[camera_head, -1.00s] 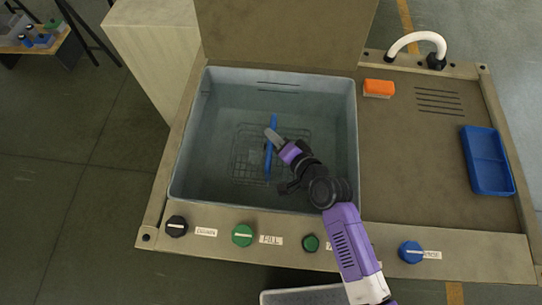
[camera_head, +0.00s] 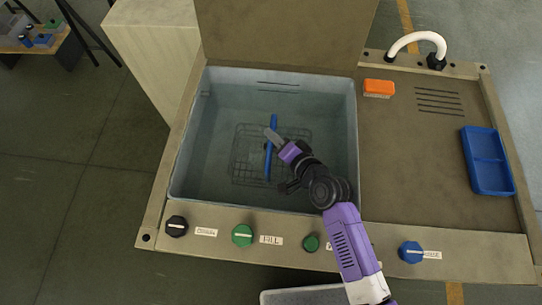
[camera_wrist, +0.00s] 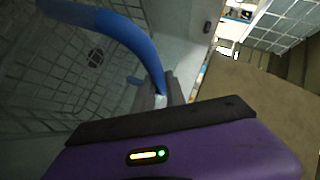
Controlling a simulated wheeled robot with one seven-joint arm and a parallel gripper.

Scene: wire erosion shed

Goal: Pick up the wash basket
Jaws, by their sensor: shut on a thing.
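The wash basket (camera_head: 244,168) is a dark wire mesh basket with a blue arched handle (camera_head: 269,150). It is inside the grey tank (camera_head: 190,150), near the middle. My gripper (camera_head: 271,137) reaches in from the lower right and is shut on the blue handle. In the wrist view the blue handle (camera_wrist: 128,36) curves down to the dark fingers (camera_wrist: 172,92), and the wire mesh (camera_wrist: 50,75) lies beyond it. I cannot tell whether the basket touches the tank floor.
The tank's rim and walls surround the basket, and a raised lid (camera_head: 285,35) stands behind. On the right deck are an orange block (camera_head: 379,88), a blue tray (camera_head: 487,160) and a white curved spout (camera_head: 415,40). Knobs, including a green one (camera_head: 242,235), line the front.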

